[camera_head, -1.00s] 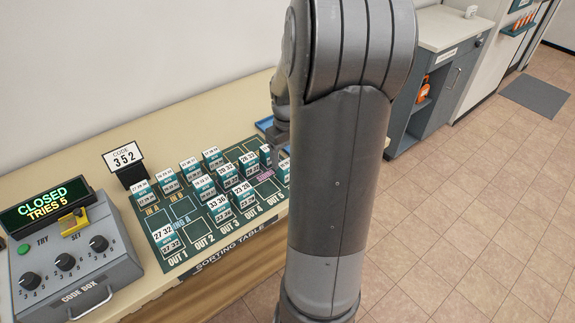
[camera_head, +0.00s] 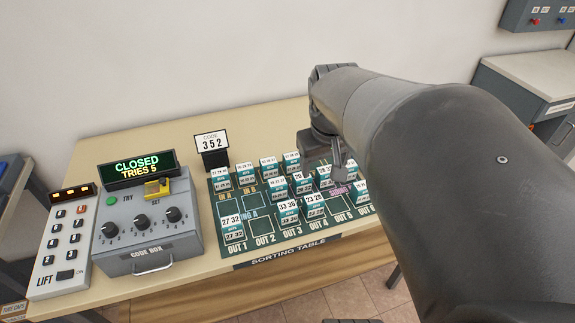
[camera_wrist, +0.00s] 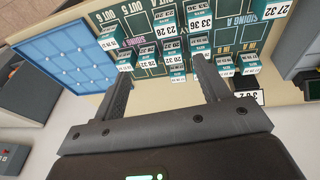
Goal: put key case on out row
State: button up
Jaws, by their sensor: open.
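The sorting mat (camera_head: 262,232) is dark green with OUT 1 to OUT 6 marked along its front edge. Several key cases, teal with white number labels, stand on it. The 27 32 case (camera_head: 231,229) stands at OUT 1, the 33 36 case (camera_head: 288,212) near OUT 3 and the 23 28 case (camera_head: 314,205) near OUT 4. More cases stand in the rows behind. My gripper (camera_head: 338,172) is over the mat's right part; my arm hides some of that end. In the wrist view my gripper (camera_wrist: 160,66) is open, with cases beyond its fingertips and nothing visibly held.
The code box (camera_head: 147,233) reads CLOSED, TRIES 5, left of the mat. A lift panel (camera_head: 62,243) is at its left. A blue tray (camera_wrist: 60,62) lies beside the mat in the wrist view. Table front is clear.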

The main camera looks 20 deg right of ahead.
jog(key=s+a+r+t+y, duration=0.1)
jog(key=s+a+t, duration=0.1)
jog(key=s+a, duration=0.6)
jog(key=shift+s+a+r+t, duration=0.25)
jog(key=shift+s+r+t, duration=0.1)
jog(key=shift+t, duration=0.05)
dwell(0.8)
